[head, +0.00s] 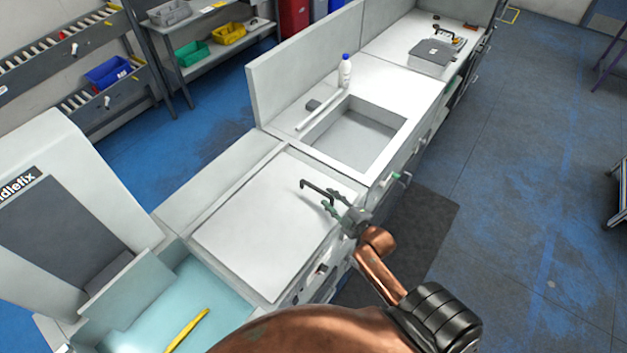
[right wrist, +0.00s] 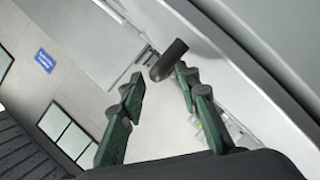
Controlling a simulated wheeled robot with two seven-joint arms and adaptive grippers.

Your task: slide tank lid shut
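The tank lid (head: 265,230) is a flat white panel lying on the counter, with a black bar handle (head: 317,189) near its far right corner. To its lower left is an open pale-blue tank area (head: 140,325) with a yellow strip (head: 187,331) in it. My right gripper (head: 338,207) is at the handle's right end. In the right wrist view, its green-padded fingers (right wrist: 158,82) are apart, and the handle's dark rounded end (right wrist: 169,60) shows just beyond and between the tips. I cannot tell whether they touch it. My left gripper is not in view.
A sink basin (head: 355,135) with a white bottle (head: 345,70) behind it is beyond the lid. A grey box (head: 433,55) stands farther along the counter. A large white machine (head: 70,210) is at left. The floor (head: 510,200) at right is open.

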